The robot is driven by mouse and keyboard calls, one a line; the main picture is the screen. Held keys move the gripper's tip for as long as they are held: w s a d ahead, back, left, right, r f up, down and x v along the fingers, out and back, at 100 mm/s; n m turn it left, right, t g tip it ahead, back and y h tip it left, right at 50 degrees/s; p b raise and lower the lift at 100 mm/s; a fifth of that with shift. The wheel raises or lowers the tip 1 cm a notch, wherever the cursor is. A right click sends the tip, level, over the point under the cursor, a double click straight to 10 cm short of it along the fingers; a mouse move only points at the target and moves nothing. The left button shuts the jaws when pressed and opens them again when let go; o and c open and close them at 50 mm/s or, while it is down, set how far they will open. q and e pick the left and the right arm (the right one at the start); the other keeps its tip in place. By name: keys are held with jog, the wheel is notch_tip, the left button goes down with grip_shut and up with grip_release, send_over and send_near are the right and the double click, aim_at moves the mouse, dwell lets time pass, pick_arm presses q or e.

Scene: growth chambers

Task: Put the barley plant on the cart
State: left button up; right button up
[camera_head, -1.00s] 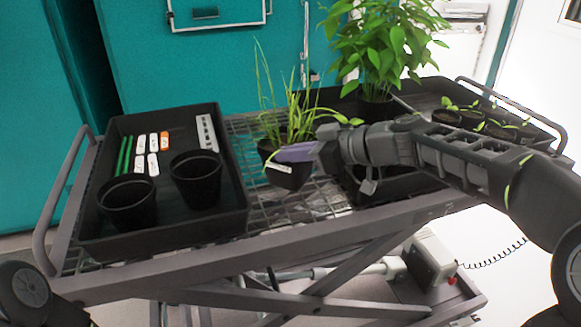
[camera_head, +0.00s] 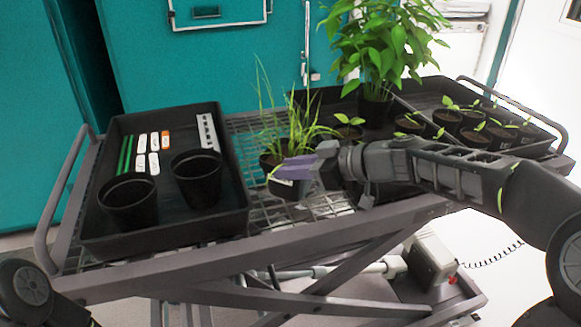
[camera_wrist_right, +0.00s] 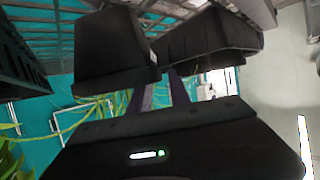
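The barley plant (camera_head: 291,127), a tuft of thin grassy leaves in a black pot with a white label, stands nearly upright over the wire-mesh top of the cart (camera_head: 262,206), between the trays. My right gripper (camera_head: 288,168) reaches in from the right, its purple fingers at the side of the pot and closed on it. They hide part of the pot, and whether its base touches the mesh is unclear. In the right wrist view the purple fingers (camera_wrist_right: 163,92) show close together below dark pot-like shapes. My left gripper is out of view.
A left tray (camera_head: 243,205) holds two empty pots (camera_head: 128,203), labels and green sticks. Bare mesh lies between the trays, in front of the pot.

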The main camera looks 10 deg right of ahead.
jog(key=shift+s+d+r, duration=0.15)
jog(key=shift+s+d, duration=0.1)
jog(key=shift+d, duration=0.15)
jog(key=b+v, duration=0.2)
jog(key=v, duration=0.9)
jog(key=shift+s+a, duration=0.1)
